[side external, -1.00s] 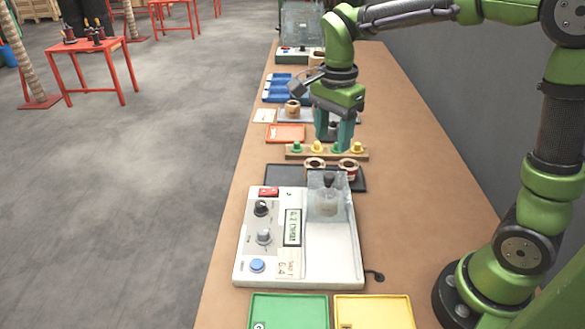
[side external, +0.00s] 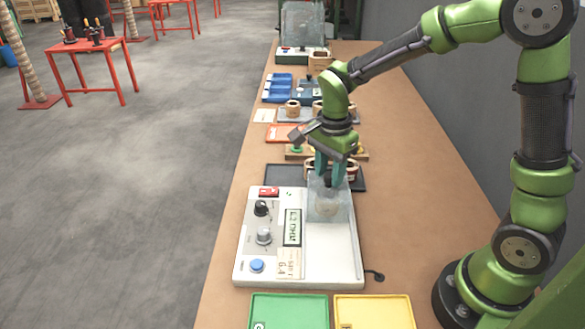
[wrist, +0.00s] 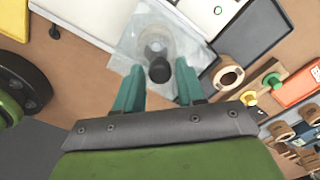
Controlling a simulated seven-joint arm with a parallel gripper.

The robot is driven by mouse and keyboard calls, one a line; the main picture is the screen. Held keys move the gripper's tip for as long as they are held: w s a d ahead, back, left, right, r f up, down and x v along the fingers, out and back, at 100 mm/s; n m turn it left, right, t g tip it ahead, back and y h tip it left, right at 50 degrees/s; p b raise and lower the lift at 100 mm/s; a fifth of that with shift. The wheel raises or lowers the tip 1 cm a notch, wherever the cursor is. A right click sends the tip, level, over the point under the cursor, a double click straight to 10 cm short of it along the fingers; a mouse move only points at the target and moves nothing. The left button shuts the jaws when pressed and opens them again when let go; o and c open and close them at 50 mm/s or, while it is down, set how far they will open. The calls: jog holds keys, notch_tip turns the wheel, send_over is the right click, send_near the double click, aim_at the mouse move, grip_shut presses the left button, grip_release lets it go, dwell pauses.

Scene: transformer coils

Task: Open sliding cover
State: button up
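The clear sliding cover (side external: 341,208) sits at the back right of the white tester (side external: 330,262), with a black knob (wrist: 159,70) on top. Something round and pale shows through the cover. My gripper (side external: 329,177) is over the cover at the knob. In the wrist view its teal fingers (wrist: 159,84) are apart, one on each side of the knob, with gaps between. The fingers partly hide the knob in the side view; I cannot tell how far down they reach on it.
A dark tray with brown coils (side external: 351,170) and a board with coloured pegs (side external: 294,153) lie just behind the tester. A green tray (side external: 288,312) and a yellow tray (side external: 375,312) lie in front. The bench right of the tester is mostly clear, apart from a short black cable (side external: 374,276).

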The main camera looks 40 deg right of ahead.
grip_shut()
jog(key=s+a, duration=0.9)
jog(key=shift+o, duration=1.6)
grip_release()
notch_tip(320, 180, up, 17)
